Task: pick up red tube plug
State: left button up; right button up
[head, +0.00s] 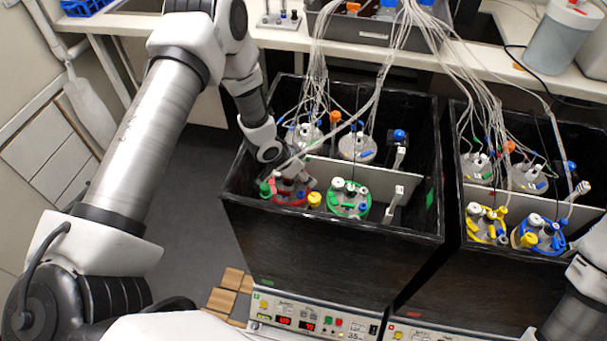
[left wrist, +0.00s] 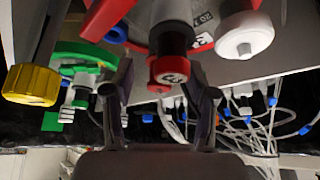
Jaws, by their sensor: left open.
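The red tube plug (left wrist: 169,71) shows in the left wrist view, at the end of a dark stub under a vessel lid with a red ring. My left gripper (left wrist: 160,92) is open, one finger on each side of the plug in that picture; I cannot tell whether either touches it. In the head view my left gripper (head: 284,168) is over the red-ringed vessel (head: 290,193) in the near left compartment of the left black box, and hides much of its lid. The plug cannot be made out clearly there. My right gripper is out of view.
A white cap (left wrist: 244,37) and a yellow cap (left wrist: 31,84) flank the plug. A green-ringed vessel (head: 349,199) stands to the right in the same black box (head: 330,236). Loose tubes hang over the box. A second box with yellow- and blue-ringed vessels is at right.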

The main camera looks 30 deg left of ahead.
pick_arm(q)
jog(key=shift+s+r, duration=0.1)
jog(key=c, duration=0.9)
